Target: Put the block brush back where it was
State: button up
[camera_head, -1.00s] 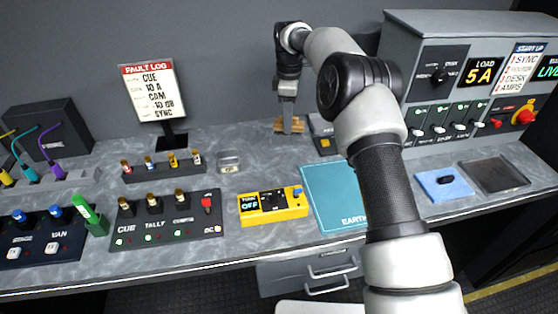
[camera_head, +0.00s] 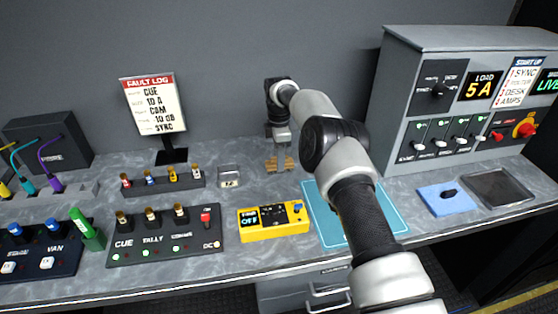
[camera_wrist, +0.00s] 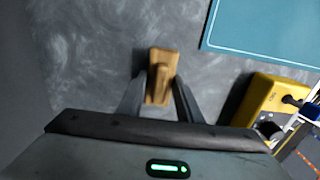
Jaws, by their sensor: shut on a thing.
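The block brush (camera_head: 286,163) is a light wooden block with a raised grip, between the fingertips of my gripper (camera_head: 281,156). In the wrist view the brush (camera_wrist: 162,70) sticks out ahead of my gripper (camera_wrist: 158,98), whose two dark fingers close on its grip. The brush is over the grey worktop, behind the yellow tester and left of the blue earth mat. I cannot tell whether it touches the worktop. Its underside is hidden.
The yellow tester (camera_head: 272,221) stands in front, and the blue earth mat (camera_head: 320,212) lies to its right, partly behind my arm. A small clear box (camera_head: 229,176) and a connector rack (camera_head: 163,181) are to the left. The grey power cabinet (camera_head: 400,100) stands at right.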

jog(key=shift+f, duration=0.25)
jog(key=shift+f, duration=0.1)
jog(key=shift+f, duration=0.15)
jog(key=o, duration=1)
